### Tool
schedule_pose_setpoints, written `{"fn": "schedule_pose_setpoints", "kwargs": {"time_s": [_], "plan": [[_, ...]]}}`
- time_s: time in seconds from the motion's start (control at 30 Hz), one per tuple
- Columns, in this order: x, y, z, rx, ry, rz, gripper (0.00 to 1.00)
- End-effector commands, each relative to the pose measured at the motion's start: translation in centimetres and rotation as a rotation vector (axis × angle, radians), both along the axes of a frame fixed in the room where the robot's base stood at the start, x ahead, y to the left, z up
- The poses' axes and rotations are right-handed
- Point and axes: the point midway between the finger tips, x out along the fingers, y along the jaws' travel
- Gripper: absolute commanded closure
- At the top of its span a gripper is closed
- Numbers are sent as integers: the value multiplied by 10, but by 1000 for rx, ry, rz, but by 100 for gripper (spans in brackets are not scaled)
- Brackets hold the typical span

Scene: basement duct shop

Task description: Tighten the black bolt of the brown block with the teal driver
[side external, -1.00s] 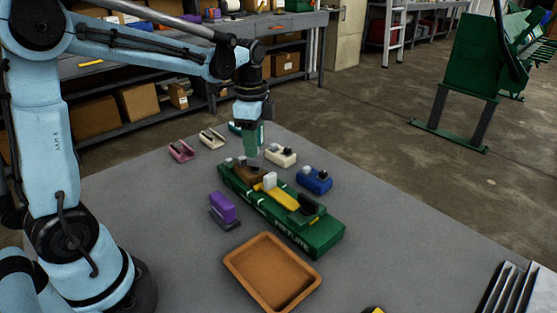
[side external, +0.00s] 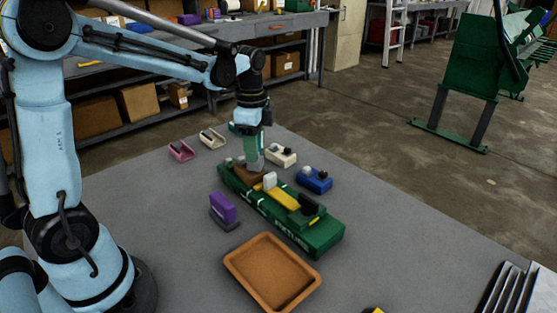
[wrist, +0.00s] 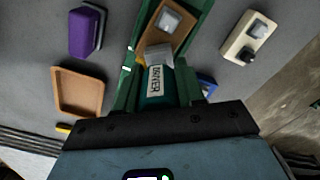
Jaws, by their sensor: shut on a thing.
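My gripper (side external: 251,128) is shut on the teal driver (side external: 250,148) and holds it upright with its grey end down. The driver's grey end is at the brown block (side external: 247,174) in the side view; I cannot tell whether it touches. In the wrist view the teal driver (wrist: 160,82) shows part of a white label, and its grey end overlaps the near end of the brown block (wrist: 178,42). A light grey square piece sits on the block. The block lies in the green fixture (side external: 318,240). I cannot make out the black bolt; the driver may hide it.
A yellow piece (side external: 281,194) lies along the fixture. A purple block (side external: 223,207) and a brown tray (side external: 235,266) stand in front. Cream (side external: 281,156) and blue (side external: 315,180) blocks stand close behind. The table's right side is mostly clear.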

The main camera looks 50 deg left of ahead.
Motion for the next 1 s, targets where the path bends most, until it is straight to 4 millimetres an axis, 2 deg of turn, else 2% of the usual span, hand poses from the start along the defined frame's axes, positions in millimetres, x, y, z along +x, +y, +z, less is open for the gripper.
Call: {"fn": "schedule_pose_setpoints", "kwargs": {"time_s": [0.57,0.83,1.0], "plan": [[0,0,-3,0,0,-5,92],[0,0,-3,0,0,-236,92],[0,0,-3,0,0,-303,92]]}}
